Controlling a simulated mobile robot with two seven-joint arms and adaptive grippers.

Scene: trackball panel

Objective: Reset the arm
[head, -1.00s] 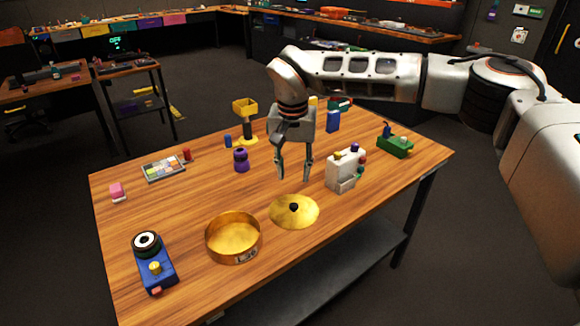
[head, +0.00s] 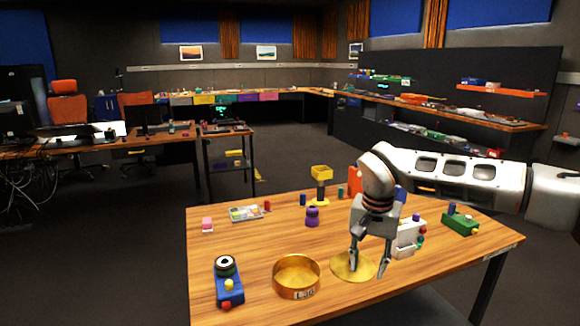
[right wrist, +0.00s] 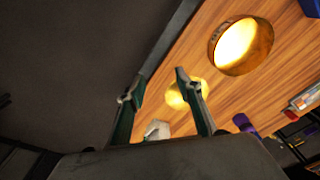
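My right arm (head: 455,172) reaches in from the right over the wooden table (head: 260,248). My right gripper (head: 367,267) points down, its two fingers apart and nothing between them. It shows in front of the brass disc (head: 345,264); its exact height over the disc is hard to tell. In the right wrist view the open fingers (right wrist: 158,84) show at the centre, the disc (right wrist: 178,97) behind the right one. A blue panel (head: 229,288) with a black-ringed white ball stands at the front left of the table. My left gripper is not in view.
A brass ring-shaped bowl (head: 297,276) stands left of the disc. A white block device (head: 408,238) is close right of the gripper. A green device (head: 461,222), a purple piece (head: 312,216) and a yellow-topped stand (head: 320,184) are further back. The table's left middle is clear.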

